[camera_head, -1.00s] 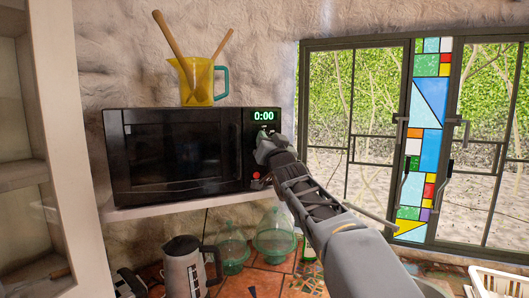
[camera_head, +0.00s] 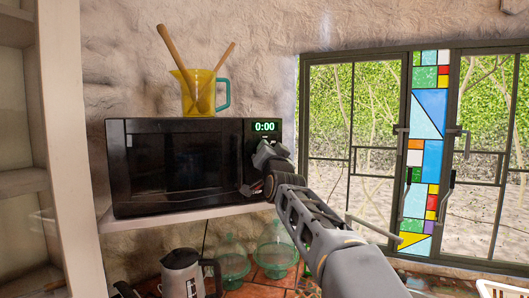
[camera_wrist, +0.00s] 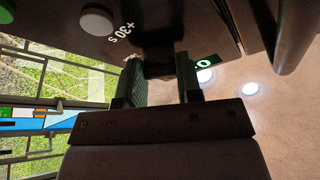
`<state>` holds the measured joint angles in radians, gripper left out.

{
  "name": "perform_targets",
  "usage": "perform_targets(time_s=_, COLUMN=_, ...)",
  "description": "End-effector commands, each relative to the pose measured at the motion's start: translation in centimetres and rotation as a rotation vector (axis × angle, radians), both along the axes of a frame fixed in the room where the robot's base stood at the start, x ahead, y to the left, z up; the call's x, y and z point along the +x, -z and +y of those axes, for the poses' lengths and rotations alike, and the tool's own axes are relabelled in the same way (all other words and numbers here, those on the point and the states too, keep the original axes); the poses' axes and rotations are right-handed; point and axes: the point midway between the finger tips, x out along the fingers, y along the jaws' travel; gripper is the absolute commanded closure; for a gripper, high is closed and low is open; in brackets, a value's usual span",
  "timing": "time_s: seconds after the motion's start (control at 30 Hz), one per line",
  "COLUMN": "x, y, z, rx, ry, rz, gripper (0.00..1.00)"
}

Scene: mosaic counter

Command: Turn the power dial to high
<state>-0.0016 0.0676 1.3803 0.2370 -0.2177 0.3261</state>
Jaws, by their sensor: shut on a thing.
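The black microwave (camera_head: 180,170) stands on a shelf with its green display (camera_head: 265,127) reading 0:00. My gripper (camera_head: 266,150) is at its control panel, just below the display, and hides the dial in the head view. In the wrist view my gripper (camera_wrist: 160,76) has its two fingers on either side of a dark knob (camera_wrist: 158,62), which appears to be the power dial, and is shut on it. The dial's pointer and setting cannot be made out. A white button (camera_wrist: 96,19) marked "+30 s" is beside the knob.
A yellow jug (camera_head: 198,98) with wooden utensils stands on top of the microwave. Below the shelf (camera_head: 190,220) are a kettle (camera_head: 181,272) and green glass vessels (camera_head: 277,250). A window (camera_head: 355,110) is to the right.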

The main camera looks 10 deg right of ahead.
Motion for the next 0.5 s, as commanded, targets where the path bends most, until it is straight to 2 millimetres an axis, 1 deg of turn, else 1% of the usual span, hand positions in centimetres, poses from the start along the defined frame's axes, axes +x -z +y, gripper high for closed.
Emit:
perform_targets(time_s=0.03, x=0.18, y=0.42, z=0.02, rx=-0.001, ry=-0.001, rz=0.010, gripper=0.91)
perform_targets(time_s=0.13, x=0.18, y=0.41, z=0.02, rx=-0.001, ry=-0.001, rz=0.010, gripper=0.91)
perform_targets(time_s=0.17, x=0.18, y=0.41, z=0.02, rx=-0.001, ry=-0.001, rz=0.009, gripper=0.67)
perform_targets(time_s=0.4, x=0.08, y=0.19, z=0.00, rx=-0.001, ry=0.000, rz=0.004, gripper=0.44)
perform_targets(time_s=0.5, x=0.05, y=0.13, z=-0.01, rx=-0.001, ry=0.000, rz=0.002, gripper=0.42)
